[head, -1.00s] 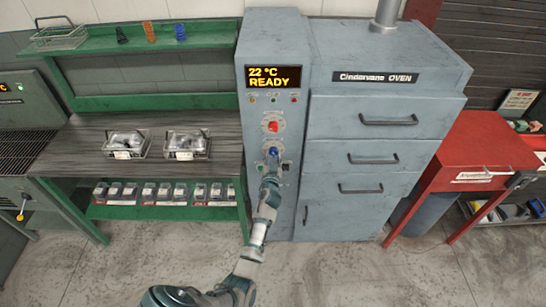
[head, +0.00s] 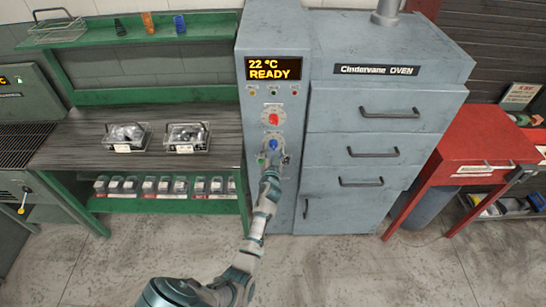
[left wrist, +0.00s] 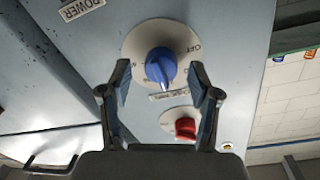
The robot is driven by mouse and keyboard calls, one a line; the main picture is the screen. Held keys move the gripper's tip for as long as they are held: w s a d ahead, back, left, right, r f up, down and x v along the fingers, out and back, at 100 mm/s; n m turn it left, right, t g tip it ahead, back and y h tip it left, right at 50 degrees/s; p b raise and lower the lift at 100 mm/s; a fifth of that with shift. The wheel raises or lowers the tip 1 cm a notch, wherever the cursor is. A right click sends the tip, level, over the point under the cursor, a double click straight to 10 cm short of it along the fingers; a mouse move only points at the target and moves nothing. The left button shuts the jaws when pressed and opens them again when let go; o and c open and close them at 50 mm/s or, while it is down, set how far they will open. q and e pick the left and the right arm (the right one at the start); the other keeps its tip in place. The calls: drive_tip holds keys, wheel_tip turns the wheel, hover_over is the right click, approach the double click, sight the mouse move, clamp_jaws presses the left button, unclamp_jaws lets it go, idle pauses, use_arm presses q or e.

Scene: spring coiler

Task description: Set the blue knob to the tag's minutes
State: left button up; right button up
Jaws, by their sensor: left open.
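The blue knob (head: 273,145) is on the oven's control column, below a red knob (head: 273,119). In the left wrist view the blue knob (left wrist: 160,67) sits on a round pale dial plate (left wrist: 140,42), and the red knob (left wrist: 185,127) shows beyond it. My left gripper (left wrist: 160,88) is open, with one finger on each side of the blue knob and visible gaps between. In the head view my left gripper (head: 271,165) is just below and in front of the knob. The basket tags (head: 122,148) are too small to read. My right gripper is not in view.
The oven (head: 390,120) has several drawers with handles, and its display (head: 277,68) reads 22 °C READY. Two wire baskets (head: 186,137) stand on the workbench (head: 75,140) at left. A red table (head: 470,150) stands at right. The floor in front is clear.

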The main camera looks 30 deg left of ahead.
use_arm(q)
drive_tip(key=v, duration=1.1)
drive_tip(key=shift+s, duration=0.2)
